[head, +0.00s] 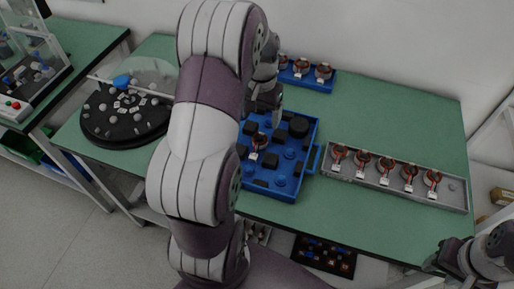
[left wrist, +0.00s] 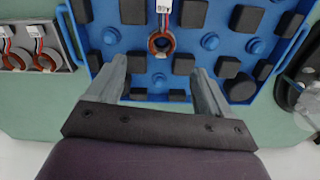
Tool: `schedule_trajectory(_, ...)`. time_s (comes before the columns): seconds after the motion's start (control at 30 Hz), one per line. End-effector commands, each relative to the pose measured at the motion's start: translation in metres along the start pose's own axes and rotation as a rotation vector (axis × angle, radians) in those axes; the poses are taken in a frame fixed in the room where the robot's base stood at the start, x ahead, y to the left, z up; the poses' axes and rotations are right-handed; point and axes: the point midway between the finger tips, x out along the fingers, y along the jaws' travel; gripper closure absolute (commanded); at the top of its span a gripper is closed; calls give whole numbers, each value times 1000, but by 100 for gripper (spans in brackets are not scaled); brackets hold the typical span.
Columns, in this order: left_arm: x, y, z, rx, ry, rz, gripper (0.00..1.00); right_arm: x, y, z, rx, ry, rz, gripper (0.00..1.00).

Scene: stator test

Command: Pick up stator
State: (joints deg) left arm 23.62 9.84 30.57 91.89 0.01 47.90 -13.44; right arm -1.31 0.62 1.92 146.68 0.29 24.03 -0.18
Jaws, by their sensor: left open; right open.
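A copper-ringed stator (head: 259,140) with a white tag sits among black blocks in the blue tray (head: 316,160) at mid table. In the left wrist view this stator (left wrist: 161,54) lies flat ahead of the fingertips, with its wires and tag toward the top. My left gripper (left wrist: 161,82) is open and empty over the tray's near part, apart from the stator. In the head view my left gripper (head: 265,110) is partly hidden behind my arm. My right gripper (head: 446,262) is open at the lower right, away from the trays.
A grey tray (head: 455,200) on the right holds several stators. Another blue tray (head: 318,84) with stators stands at the back. A black round turntable (head: 112,138) is on the left. Green table (head: 400,110) is clear at the back right.

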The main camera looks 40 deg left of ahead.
Motion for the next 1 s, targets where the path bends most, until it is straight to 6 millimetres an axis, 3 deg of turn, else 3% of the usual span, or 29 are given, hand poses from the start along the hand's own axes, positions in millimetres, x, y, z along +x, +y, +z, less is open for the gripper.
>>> schedule_trajectory(0.1, 26, 1, 1, 1, -4, 1, 20, -3, 0, 0, 0, 1, 0, 57)
schedule_trajectory(0.33, 57, 0, 0, 1, -2, 0, 20, -5, 0, -1, 0, 0, 0, 57)
schedule_trajectory(0.5, 89, -2, 0, 1, -1, 0, 20, -9, 0, -1, 0, 0, 0, 57)
schedule_trajectory(0.63, 101, -2, 0, 1, 2, -1, 20, -9, 0, -1, 0, 0, 0, 57)
schedule_trajectory(0.8, 101, -2, -1, 2, 3, -1, 20, -9, 0, -1, 0, 0, 0, 57)
schedule_trajectory(0.83, 101, -1, -1, 2, 3, -1, 23, -9, 0, -1, 0, 0, 0, 57)
schedule_trajectory(0.87, 101, -1, -1, 2, 3, -1, 33, -9, 0, -1, 0, 0, 0, 57)
schedule_trajectory(1.0, 101, -1, -1, 2, 3, -1, 78, -9, 0, -1, 0, 0, 0, 57)
